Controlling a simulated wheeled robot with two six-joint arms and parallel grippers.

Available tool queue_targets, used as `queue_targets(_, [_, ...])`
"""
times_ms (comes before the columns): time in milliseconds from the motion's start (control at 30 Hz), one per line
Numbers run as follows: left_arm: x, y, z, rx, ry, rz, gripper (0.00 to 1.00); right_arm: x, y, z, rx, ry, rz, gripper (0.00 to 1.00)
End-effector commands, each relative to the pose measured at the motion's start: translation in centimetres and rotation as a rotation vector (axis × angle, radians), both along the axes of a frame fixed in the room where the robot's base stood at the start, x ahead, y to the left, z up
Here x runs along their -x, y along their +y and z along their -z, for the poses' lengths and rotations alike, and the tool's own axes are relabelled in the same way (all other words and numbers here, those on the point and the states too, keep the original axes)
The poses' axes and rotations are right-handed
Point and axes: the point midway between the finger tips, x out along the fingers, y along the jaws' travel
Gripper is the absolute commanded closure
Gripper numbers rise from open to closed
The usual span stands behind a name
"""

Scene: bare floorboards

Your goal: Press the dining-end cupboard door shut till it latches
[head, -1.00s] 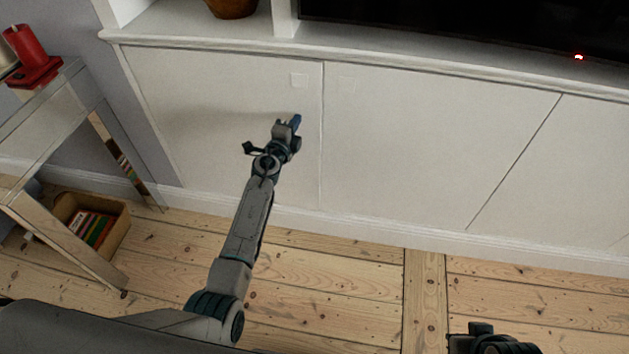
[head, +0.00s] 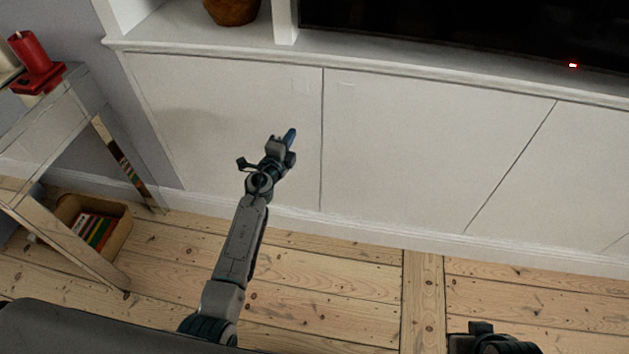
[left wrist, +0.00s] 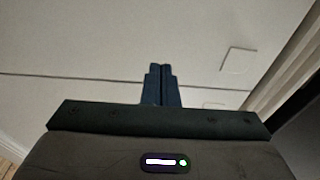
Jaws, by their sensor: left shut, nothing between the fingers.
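The dining-end cupboard door, which I take to be the leftmost white door (head: 215,110), looks flush with the white front around it. A thin seam parts it from the door to its right (head: 420,140). My left gripper (head: 290,137) is in front of the left door's right half, fingers shut and empty. In the left wrist view the shut fingertips (left wrist: 160,72) point at the white panel (left wrist: 90,45), near a dark seam. I cannot tell whether they touch it. My right gripper (head: 485,335) shows only in part at the bottom edge.
A glass side table (head: 60,110) with a red candle (head: 28,48) stands at the left. A box of books (head: 95,228) sits under it. A dark screen (head: 450,30) and a brown pot (head: 231,10) are above the cupboards. The floor in front is clear.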

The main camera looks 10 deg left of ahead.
Motion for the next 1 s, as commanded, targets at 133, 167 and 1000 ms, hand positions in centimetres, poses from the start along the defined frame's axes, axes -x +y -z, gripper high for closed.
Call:
queue_targets(133, [2.2, 0.4, -0.1, 0.000, 0.002, 0.000, 1.00, 0.0, 0.0, -1.1, 0.000, 0.000, 0.000, 1.00])
queue_targets(167, [2.6, 0.5, -0.2, 0.001, 0.001, 0.000, 1.00, 0.0, 0.0, -1.2, 0.000, 0.000, 0.000, 1.00])
queue_targets(1000, [7.6, 1.5, 0.0, -0.001, 0.000, 0.000, 1.00, 0.0, 0.0, -2.3, 0.000, 0.000, 0.000, 1.00])
